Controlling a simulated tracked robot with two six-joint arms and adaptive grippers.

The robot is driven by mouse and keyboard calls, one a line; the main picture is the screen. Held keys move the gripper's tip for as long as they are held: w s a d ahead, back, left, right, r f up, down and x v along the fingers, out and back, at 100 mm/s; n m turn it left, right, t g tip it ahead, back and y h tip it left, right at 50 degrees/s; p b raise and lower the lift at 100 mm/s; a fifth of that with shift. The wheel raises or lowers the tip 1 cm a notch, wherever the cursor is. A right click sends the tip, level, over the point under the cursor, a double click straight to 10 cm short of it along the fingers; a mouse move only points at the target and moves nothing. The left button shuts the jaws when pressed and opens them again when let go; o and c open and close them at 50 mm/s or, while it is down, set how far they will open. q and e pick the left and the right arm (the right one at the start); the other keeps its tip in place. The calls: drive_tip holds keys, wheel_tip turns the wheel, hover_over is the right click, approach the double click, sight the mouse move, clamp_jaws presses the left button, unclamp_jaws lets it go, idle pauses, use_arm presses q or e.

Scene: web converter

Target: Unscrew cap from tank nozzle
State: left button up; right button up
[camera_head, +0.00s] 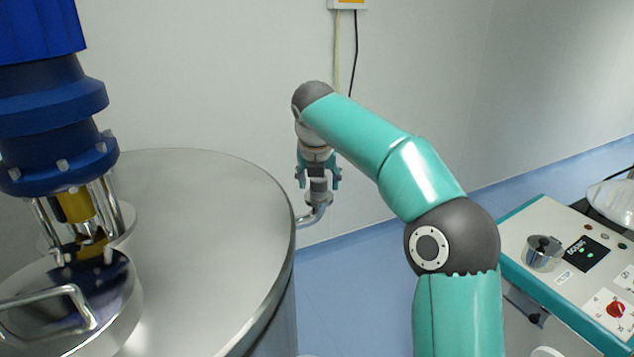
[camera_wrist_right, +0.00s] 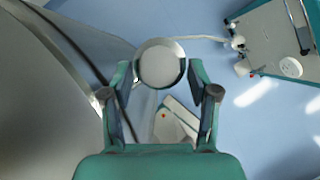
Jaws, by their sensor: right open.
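The tank (camera_head: 200,185) is a large steel vessel at the left in the head view. Its nozzle (camera_head: 316,212) is a bent metal pipe coming off the tank's right side and turning upward. The cap (camera_wrist_right: 161,63) shows in the wrist view as a round silver disc. In the head view the cap (camera_head: 318,184) is a small grey piece on top of the nozzle, partly covered by my fingers. My right gripper (camera_head: 318,178) points down over it. Its fingers are open, one on each side of the cap, with small gaps showing in the wrist view. My left gripper is not in view.
A blue motor unit (camera_head: 55,110) and a handled lid (camera_head: 75,300) stand on the tank top. A control panel (camera_head: 580,265) with a red knob is at the right. A wall box (camera_head: 347,4) with hanging cables is behind. Blue floor (camera_head: 350,290) lies open between tank and panel.

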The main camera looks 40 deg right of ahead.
drive_tip(key=shift+m+g, duration=0.3)
drive_tip(key=shift+m, duration=0.2)
drive_tip(key=shift+w+a+m+g+h, duration=0.15)
drive_tip(key=shift+m+g+h, duration=0.3)
drive_tip(key=shift+m, duration=0.55)
drive_tip(key=shift+m, duration=0.5)
drive_tip(key=shift+w+m+g+h, duration=0.2)
drive_tip(key=shift+m+g+h, duration=0.05)
drive_tip(key=shift+m+g, duration=0.25)
drive_tip(key=shift+s, duration=0.1)
